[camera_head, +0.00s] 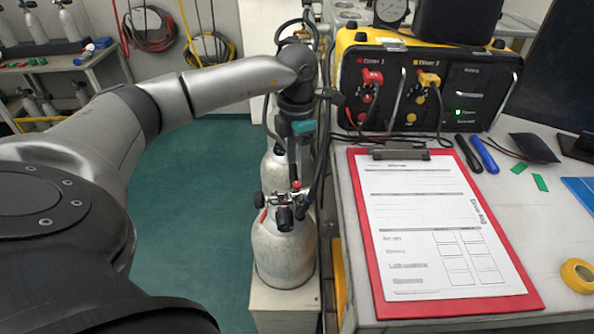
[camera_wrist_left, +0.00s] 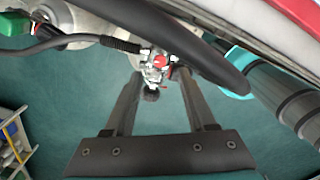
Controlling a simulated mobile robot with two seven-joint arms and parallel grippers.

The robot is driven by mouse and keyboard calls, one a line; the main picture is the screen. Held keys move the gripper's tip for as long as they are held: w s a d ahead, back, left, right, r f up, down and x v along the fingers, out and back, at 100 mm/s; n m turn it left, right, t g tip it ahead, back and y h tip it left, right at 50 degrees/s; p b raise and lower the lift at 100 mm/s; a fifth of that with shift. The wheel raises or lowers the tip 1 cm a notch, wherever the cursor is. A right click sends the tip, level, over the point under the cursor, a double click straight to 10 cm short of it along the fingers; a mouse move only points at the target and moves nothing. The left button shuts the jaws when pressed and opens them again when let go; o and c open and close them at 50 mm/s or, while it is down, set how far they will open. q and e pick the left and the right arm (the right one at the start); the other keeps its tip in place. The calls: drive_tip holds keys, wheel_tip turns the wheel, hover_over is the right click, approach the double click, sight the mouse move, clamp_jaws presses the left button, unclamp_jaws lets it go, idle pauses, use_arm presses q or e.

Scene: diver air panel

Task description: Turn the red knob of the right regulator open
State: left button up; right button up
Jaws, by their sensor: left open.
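A metal regulator (camera_head: 287,200) with black knobs and small red parts sits on top of a grey gas cylinder (camera_head: 284,248) left of the table. A red part (camera_head: 296,185) shows on it just below my left gripper (camera_head: 296,170). In the left wrist view the regulator (camera_wrist_left: 155,62), with a red part (camera_wrist_left: 159,60) and a black knob (camera_wrist_left: 151,95), appears between the tips of my open gripper (camera_wrist_left: 160,76). The fingers seem apart from it. The gripper and hoses partly hide the regulator. My right gripper is out of view.
Another cylinder (camera_head: 272,170) stands behind. A black hose (camera_wrist_left: 205,55) crosses close to the fingers. The table at right holds a yellow-black diver panel (camera_head: 425,95), a red clipboard (camera_head: 368,245), pens and yellow tape (camera_head: 577,275). Green floor (camera_head: 190,220) is free at left.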

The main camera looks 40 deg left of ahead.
sight(297, 184)
use_arm(q)
wheel_tip(297, 184, down, 4)
drive_tip(key=shift+r+b, duration=0.25)
drive_tip(key=shift+b, duration=0.2)
drive_tip(key=shift+f, duration=0.8)
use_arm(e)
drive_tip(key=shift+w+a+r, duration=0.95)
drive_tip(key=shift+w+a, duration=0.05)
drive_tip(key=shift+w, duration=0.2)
use_arm(q)
clamp_jaws()
